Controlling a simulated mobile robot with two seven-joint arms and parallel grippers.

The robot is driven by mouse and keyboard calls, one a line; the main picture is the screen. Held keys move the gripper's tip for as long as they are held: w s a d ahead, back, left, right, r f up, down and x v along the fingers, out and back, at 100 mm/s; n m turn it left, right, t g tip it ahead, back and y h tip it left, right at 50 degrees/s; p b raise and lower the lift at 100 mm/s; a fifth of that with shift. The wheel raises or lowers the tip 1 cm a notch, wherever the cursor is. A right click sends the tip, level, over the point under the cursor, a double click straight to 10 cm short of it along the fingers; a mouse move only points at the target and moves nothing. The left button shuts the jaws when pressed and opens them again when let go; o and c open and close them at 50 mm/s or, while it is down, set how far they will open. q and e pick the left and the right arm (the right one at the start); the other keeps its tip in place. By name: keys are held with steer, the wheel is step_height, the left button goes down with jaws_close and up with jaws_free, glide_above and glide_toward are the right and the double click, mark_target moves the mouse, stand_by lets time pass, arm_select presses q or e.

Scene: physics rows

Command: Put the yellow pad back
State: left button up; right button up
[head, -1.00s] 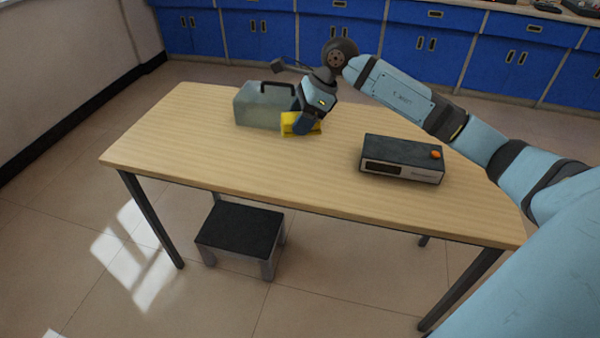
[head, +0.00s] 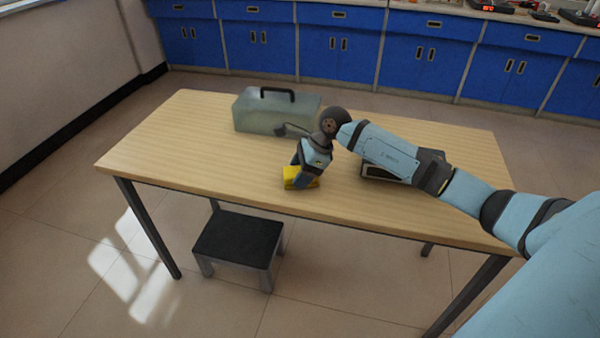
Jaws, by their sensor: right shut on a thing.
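The yellow pad (head: 292,178) is at the front middle of the wooden table (head: 190,150). My right gripper (head: 301,180) is shut on it and covers its right part. I cannot tell whether the pad touches the table top. My left gripper is not in view.
A grey-green toolbox (head: 262,115) with a black handle stands at the back of the table. A dark box-shaped device (head: 378,171) is partly hidden behind my right arm. The table's left part is clear. A black-topped step stool (head: 238,238) stands on the floor in front.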

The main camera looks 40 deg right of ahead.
steer(key=o, duration=0.9)
